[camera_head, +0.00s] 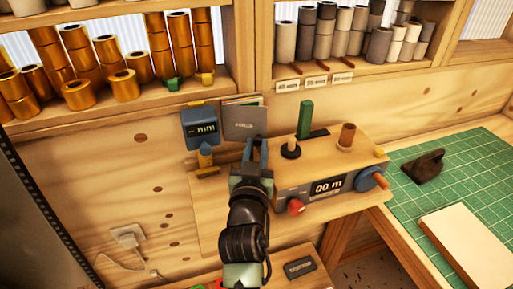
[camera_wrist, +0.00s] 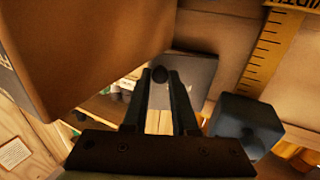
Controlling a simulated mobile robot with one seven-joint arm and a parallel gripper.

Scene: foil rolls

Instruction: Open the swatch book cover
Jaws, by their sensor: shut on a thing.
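The swatch book (camera_head: 243,120) stands upright against the wooden back wall, below the shelves. Its grey cover faces out and coloured sheet edges show above it. My gripper (camera_head: 257,143) reaches up to the cover's lower right part. In the wrist view the fingers (camera_wrist: 160,78) converge on a small dark round piece (camera_wrist: 160,74) in front of the grey cover (camera_wrist: 194,76). The gripper is shut on this piece, which looks like a knob on the cover. The fingers hide where it joins the cover.
A dark gauge box (camera_head: 199,128) stands close to the book's left. A wooden machine (camera_head: 325,186) with a display, red knob and green post is at right. Shelves with foil rolls (camera_head: 122,82) hang above. A green cutting mat (camera_head: 410,200) lies far right.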

